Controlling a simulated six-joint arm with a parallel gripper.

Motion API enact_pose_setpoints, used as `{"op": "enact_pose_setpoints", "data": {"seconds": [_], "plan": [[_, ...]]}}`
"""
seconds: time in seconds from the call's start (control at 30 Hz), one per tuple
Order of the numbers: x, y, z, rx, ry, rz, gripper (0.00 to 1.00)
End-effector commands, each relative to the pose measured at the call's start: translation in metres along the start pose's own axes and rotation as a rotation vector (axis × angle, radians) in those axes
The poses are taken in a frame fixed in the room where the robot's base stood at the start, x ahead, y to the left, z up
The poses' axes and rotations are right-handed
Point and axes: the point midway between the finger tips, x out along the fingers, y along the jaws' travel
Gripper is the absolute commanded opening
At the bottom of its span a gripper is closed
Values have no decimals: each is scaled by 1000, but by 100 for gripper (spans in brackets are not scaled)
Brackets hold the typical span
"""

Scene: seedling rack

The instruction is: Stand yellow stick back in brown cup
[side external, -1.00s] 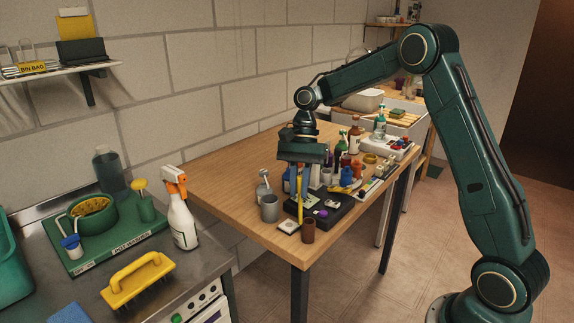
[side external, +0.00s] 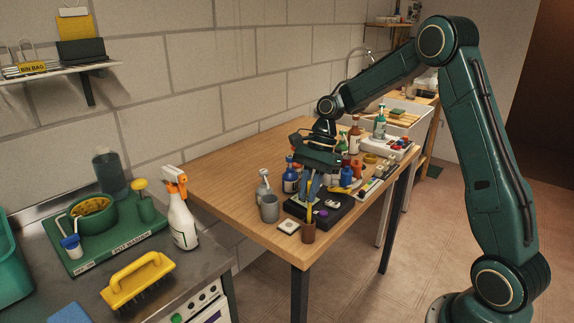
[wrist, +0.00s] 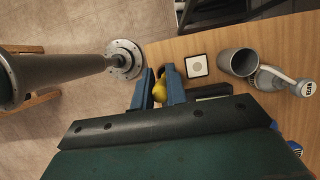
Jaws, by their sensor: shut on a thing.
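The yellow stick (side external: 309,213) is held close to upright between the blue fingers of my gripper (side external: 309,197). The brown cup (side external: 308,234) stands near the table's front corner, directly below my gripper in the side view. The stick's lower end meets the cup's mouth there and seems to be inside it; how deep it goes is hidden. In the wrist view, the stick's yellow end (wrist: 160,91) shows between the two fingers of my gripper (wrist: 158,80), which are shut on it. I cannot make out the cup in the wrist view.
A white square tile (side external: 289,227) lies left of the cup. A grey cup (side external: 269,208) and a grey pump bottle (side external: 263,186) stand behind it. A black tray (side external: 334,219) with small items is close on the right. Several bottles crowd the table behind.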

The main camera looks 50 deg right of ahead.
Motion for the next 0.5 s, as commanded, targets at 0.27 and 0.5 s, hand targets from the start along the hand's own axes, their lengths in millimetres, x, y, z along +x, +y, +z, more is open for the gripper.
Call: {"op": "enact_pose_setpoints", "data": {"seconds": [0.27, 0.5], "plan": [[7, 1, -3, 2, 0, 3, 0], [32, 1, -12, 0, 0, 3, 0]]}}
